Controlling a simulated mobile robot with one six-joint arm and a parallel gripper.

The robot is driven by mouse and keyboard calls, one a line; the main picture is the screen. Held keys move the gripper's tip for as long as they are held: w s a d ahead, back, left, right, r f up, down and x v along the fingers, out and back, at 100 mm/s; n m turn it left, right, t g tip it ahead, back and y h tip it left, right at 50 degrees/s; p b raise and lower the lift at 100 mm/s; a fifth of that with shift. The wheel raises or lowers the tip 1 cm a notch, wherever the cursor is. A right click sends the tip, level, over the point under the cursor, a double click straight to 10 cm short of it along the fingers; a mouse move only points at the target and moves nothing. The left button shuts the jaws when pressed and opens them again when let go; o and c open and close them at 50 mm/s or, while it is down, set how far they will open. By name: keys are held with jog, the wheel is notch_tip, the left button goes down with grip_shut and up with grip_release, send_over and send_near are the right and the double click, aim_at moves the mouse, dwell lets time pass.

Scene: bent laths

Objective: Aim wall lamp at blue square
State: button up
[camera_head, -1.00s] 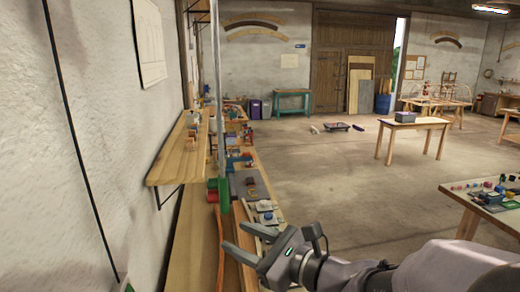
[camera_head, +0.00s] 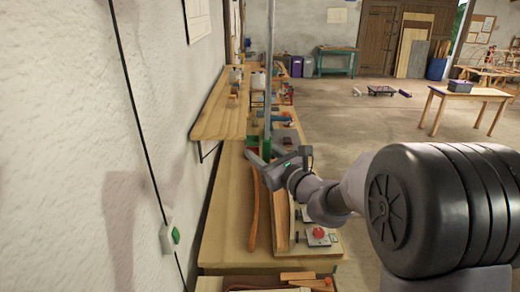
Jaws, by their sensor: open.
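I cannot make out the wall lamp or a blue square in this view. A dark cable (camera_head: 137,105) runs down the white wall on the left to a small white switch box with a green button (camera_head: 172,236). My gripper (camera_head: 264,157) is over the long wooden bench, open, with its fingers pointing left and away. No object can be seen held in it. A green block (camera_head: 266,146) at the foot of a thin upright pole (camera_head: 269,70) shows just behind the fingers; I cannot tell whether they touch.
The wooden bench (camera_head: 228,222) runs along the wall, with a shelf (camera_head: 221,115) above it. A red knob on a plate (camera_head: 318,236) and a curved lath (camera_head: 254,215) lie on the bench. A small table (camera_head: 470,93) stands right, with open floor around it.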

jog(key=shift+w+a, duration=0.2)
jog(key=shift+w, duration=0.05)
grip_shut()
dwell(1.4)
